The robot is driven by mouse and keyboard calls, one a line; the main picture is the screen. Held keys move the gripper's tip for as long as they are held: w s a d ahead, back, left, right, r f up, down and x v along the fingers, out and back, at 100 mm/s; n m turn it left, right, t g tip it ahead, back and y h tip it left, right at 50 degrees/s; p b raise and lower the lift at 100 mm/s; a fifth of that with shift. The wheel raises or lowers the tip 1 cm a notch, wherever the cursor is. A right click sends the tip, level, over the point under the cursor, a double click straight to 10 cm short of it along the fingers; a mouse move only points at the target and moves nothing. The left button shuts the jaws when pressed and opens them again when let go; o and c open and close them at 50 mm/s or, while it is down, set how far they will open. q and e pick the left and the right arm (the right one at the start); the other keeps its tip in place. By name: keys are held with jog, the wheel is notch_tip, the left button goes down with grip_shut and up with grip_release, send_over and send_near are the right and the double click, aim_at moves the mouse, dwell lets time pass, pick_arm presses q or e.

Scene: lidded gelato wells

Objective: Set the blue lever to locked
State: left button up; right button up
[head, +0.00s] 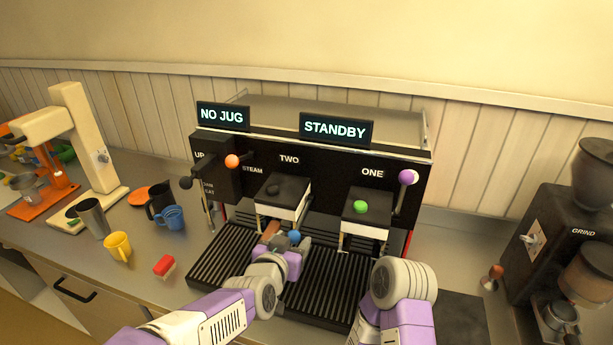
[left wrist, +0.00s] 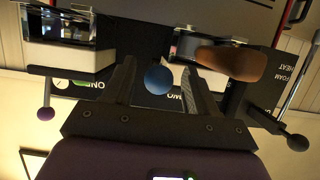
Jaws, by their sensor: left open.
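The blue lever shows as a blue ball knob (head: 294,236) under the TWO unit of the black machine; its arm and any lock marking are hidden. In the left wrist view the blue knob (left wrist: 158,79) sits between the two dark fingers of my left gripper (left wrist: 160,88), with a gap on both sides. My left gripper (head: 291,246) is open, right at the knob in the head view. My right arm (head: 402,285) is in front of the ONE unit; its gripper is not visible.
A brown handle (left wrist: 232,62) is close beside my left gripper's finger. The ONE unit has a green knob (head: 361,207); a purple knob (head: 408,177) stands at its right. A red block (head: 164,266) and several cups are on the counter at left. A grinder (head: 560,250) stands at right.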

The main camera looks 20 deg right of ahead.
pick_arm(q)
jog(key=shift+s+a+p, duration=0.25)
jog(key=shift+s+a, duration=0.3)
jog(key=shift+s, duration=0.3)
jog(key=shift+s+a+p, duration=0.2)
jog(key=shift+s+a, duration=0.35)
jog(key=shift+s, duration=0.25)
jog(key=shift+s+a+p, duration=0.25)
jog(key=shift+s+a, duration=0.3)
jog(key=shift+s, duration=0.3)
jog(key=p+v, duration=0.3)
jog(key=v, duration=0.4)
jog(key=w+a+f+n+g+y+b, duration=0.15)
jog(key=a+f, duration=0.35)
jog(key=f, duration=0.8)
jog(key=a+f+n+g+y+b, duration=0.25)
jog(key=a+f, duration=0.25)
jog(key=f, duration=0.9)
jog(key=s+a+f+n+g+b, duration=0.1)
jog(key=s+a+f+n+g, duration=0.1)
jog(key=s+f, duration=0.5)
jog(key=s+a+f+n+g+b, duration=0.1)
jog(key=s+a+f+n+g, duration=0.2)
jog(key=f, duration=1)
jog(key=s+g, duration=0.2)
jog(key=s, duration=0.2)
jog(key=shift+s+f+n, duration=0.3)
jog(key=shift+s+f, duration=0.05)
jog(key=shift+b, duration=0.3)
